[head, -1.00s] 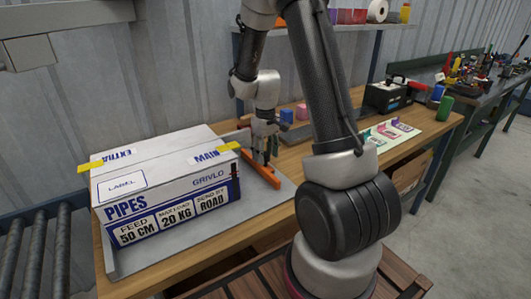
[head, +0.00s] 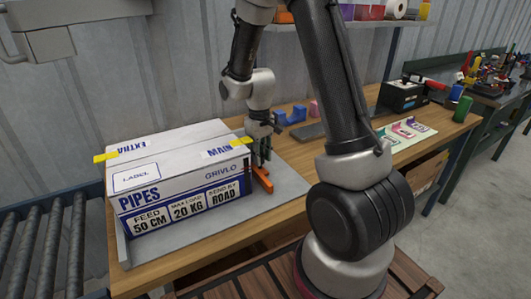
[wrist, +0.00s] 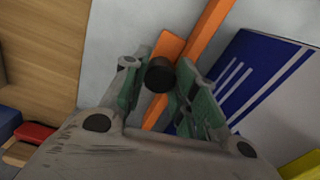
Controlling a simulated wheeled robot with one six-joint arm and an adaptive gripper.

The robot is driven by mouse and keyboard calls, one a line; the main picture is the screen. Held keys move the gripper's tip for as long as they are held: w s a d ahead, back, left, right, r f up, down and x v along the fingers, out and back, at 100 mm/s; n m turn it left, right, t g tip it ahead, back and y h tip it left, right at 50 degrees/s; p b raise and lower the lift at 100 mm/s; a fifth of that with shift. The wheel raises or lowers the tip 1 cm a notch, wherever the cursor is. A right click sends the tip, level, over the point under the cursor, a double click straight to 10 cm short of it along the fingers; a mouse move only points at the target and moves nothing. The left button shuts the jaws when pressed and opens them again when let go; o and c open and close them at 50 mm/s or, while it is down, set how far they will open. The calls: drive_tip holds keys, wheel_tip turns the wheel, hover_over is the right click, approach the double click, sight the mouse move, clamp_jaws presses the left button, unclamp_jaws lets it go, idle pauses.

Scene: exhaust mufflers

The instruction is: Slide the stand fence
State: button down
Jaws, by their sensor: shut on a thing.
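The orange stand fence (head: 262,181) lies on the grey stand plate (head: 284,192), close along the right end of the white and blue PIPES box (head: 185,172). In the wrist view the fence (wrist: 212,32) runs diagonally, with the box (wrist: 262,72) just to its right. I cannot tell if they touch. My gripper (head: 262,160) points down over the fence. In the wrist view my gripper (wrist: 160,90) is shut on the fence's dark round knob (wrist: 160,74). The fence's near part is hidden behind the fingers.
Blue blocks (head: 291,115) and a dark flat slab (head: 311,132) lie behind on the wooden bench (head: 290,151). A roller conveyor (head: 55,240) is at the left. The plate right of the fence is bare.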

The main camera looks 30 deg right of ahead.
drive_tip(key=c, duration=1.1)
unclamp_jaws()
